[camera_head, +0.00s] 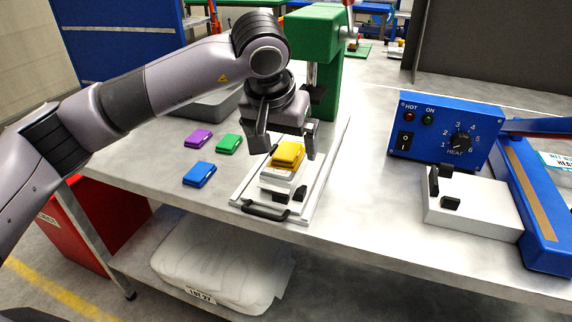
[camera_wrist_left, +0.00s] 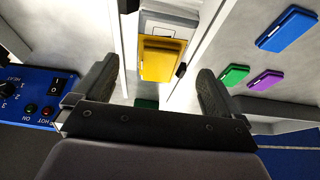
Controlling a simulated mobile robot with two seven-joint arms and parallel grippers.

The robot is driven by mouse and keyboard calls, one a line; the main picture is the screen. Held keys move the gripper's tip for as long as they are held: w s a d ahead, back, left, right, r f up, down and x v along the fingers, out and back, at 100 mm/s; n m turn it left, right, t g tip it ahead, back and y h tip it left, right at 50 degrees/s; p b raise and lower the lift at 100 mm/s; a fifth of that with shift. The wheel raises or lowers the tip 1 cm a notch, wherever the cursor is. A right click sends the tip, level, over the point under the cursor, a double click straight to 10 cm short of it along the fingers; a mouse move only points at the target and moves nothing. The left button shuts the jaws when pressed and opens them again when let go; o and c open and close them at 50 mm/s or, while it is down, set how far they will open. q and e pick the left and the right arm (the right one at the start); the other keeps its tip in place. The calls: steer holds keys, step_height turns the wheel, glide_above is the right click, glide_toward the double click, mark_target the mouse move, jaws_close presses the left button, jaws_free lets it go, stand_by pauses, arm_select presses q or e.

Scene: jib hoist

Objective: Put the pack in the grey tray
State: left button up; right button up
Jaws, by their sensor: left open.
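A yellow pack (camera_head: 287,154) lies on a white block on the sliding carriage (camera_head: 240,201) in front of the green press. In the left wrist view the yellow pack (camera_wrist_left: 160,60) shows between the fingers. My left gripper (camera_head: 286,138) is open and points down at the pack, with one finger on either side; I cannot tell whether they touch it. The grey tray (camera_head: 207,107) stands behind my left arm, left of the press, and is partly hidden by the arm. My right gripper is not in view.
Purple (camera_head: 198,138), green (camera_head: 229,143) and blue (camera_head: 199,174) packs lie on the table left of the carriage. The green press (camera_head: 318,50) stands close behind my gripper. A blue heater box (camera_head: 446,130) and a white block (camera_head: 470,208) are at the right.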

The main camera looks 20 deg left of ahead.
mark_target(285, 152)
arm_select(q)
steer(key=x, duration=0.4)
steer(key=shift+f, duration=0.3)
steer(key=shift+c, duration=0.3)
steer(key=c, duration=1)
steer(key=shift+r, duration=0.15)
steer(key=shift+c, duration=0.7)
